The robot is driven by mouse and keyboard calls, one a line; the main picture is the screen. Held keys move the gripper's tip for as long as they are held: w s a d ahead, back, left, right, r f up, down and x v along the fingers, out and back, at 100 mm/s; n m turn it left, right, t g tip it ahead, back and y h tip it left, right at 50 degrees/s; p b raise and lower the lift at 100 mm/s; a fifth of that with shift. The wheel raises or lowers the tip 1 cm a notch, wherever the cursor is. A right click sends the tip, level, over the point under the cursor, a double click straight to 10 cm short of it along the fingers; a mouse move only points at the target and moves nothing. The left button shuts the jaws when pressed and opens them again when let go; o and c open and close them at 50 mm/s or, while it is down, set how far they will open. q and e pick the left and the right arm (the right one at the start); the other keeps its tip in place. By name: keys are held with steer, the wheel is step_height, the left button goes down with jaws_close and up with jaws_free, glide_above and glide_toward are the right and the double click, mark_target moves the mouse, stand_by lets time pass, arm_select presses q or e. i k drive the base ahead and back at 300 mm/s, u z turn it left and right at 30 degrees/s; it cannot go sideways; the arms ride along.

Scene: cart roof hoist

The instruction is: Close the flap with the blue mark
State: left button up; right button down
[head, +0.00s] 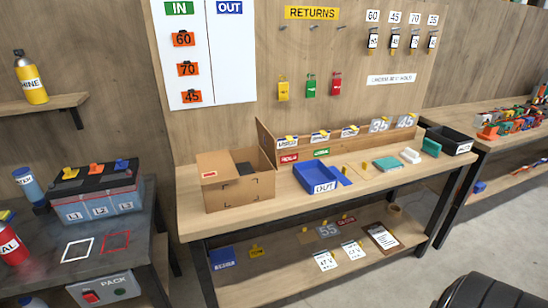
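An open cardboard box (240,193) stands on the left part of the wooden workbench. One flap (213,164) with a small red mark lies about level over the left side of its top. Another flap (266,142) stands up at the right side, with its plain face towards me. I cannot make out a blue mark on any flap. The opening shows dark contents between these flaps. Neither of my grippers is in view.
A blue bin (318,187) stands right of the box, close to it. Small items and a black tray (450,140) lie further right. The bench's front edge is mostly clear.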

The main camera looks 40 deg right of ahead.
mark_target(266, 142)
steer(key=k, duration=0.35)
steer(key=z, duration=1)
steer(key=i, duration=0.4)
steer(key=z, duration=0.35)
steer(key=k, duration=1.05)
steer(key=z, duration=1.4)
steer(key=i, duration=0.85)
steer(key=u, duration=0.55)
steer(key=i, duration=0.6)
steer(key=u, duration=0.5)
